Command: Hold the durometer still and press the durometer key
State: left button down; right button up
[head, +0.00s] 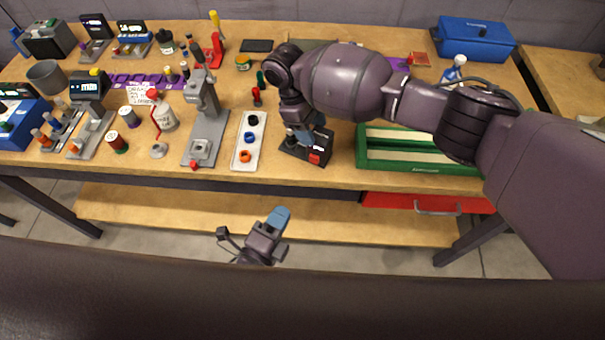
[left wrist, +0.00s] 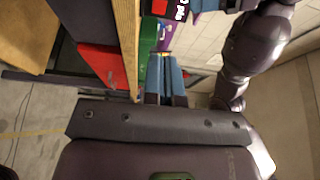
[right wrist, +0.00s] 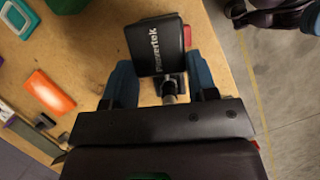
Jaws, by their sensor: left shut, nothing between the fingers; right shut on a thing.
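My left gripper (head: 279,216) is shut and empty, in front of the bench and apart from the durometer. In the left wrist view, the red key (left wrist: 160,7) shows at the top edge, beyond the closed blue fingers (left wrist: 168,82).
A white tray (head: 238,157) with coloured rings and a grey stand (head: 207,128) are left of the durometer. A green-framed tray (head: 420,168) is to its right. A red drawer (head: 400,202) hangs below the bench edge. The space before the bench is open.

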aim_at(313, 160)
pick_arm(q)
jog(key=x, duration=1.4)
jog(key=shift+r, duration=0.1)
jog(key=shift+x, duration=0.85)
jog(key=shift+w+r, duration=0.1)
jog(key=shift+r, duration=0.1)
pick_arm(e)
jog(key=shift+s+a, duration=0.15)
jog(key=shift+s, duration=0.1)
pick_arm(q)
jog(key=shift+s, duration=0.2)
jog(key=v, duration=1.4)
jog(key=shift+f, duration=0.35)
pick_arm(e)
jog(key=shift+w+f, duration=0.1)
jog(key=shift+f, duration=0.1)
pick_arm(q)
jog(key=shift+s, duration=0.15)
